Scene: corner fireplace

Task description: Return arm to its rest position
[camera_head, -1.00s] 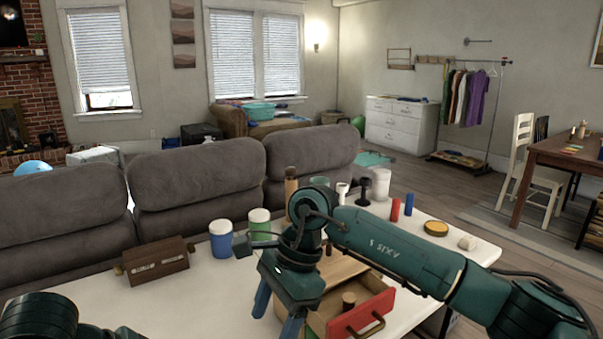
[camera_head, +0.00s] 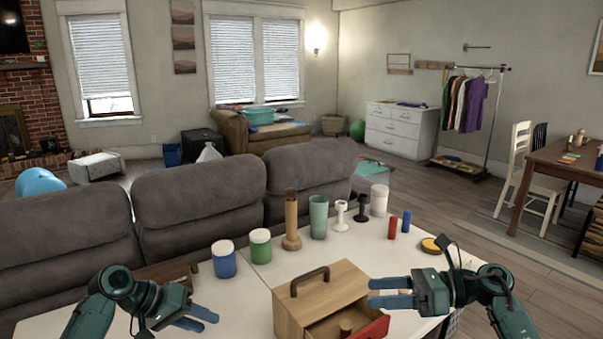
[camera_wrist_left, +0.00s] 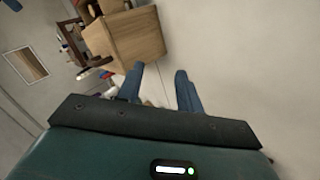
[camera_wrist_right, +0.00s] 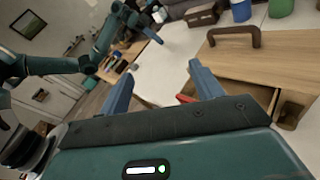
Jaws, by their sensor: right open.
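My right gripper (camera_head: 392,292) is open and empty, just right of the wooden box (camera_head: 318,292) and level with its side in the head view. In the right wrist view its two blue fingers (camera_wrist_right: 158,88) stand apart, with the box beyond the right finger. My left gripper (camera_head: 208,320) is open and empty over the near left part of the white table (camera_head: 235,302). In the left wrist view its fingers (camera_wrist_left: 158,85) are apart with nothing between them.
Blue-and-white (camera_head: 223,262) and green (camera_head: 260,248) jars stand left of the box. A brown bottle (camera_head: 291,222), a green cup (camera_head: 318,218), red (camera_head: 392,227) and blue (camera_head: 406,222) cylinders stand behind it. A dark brown box (camera_head: 165,270) lies behind my left arm. A grey sofa (camera_head: 200,195) borders the table.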

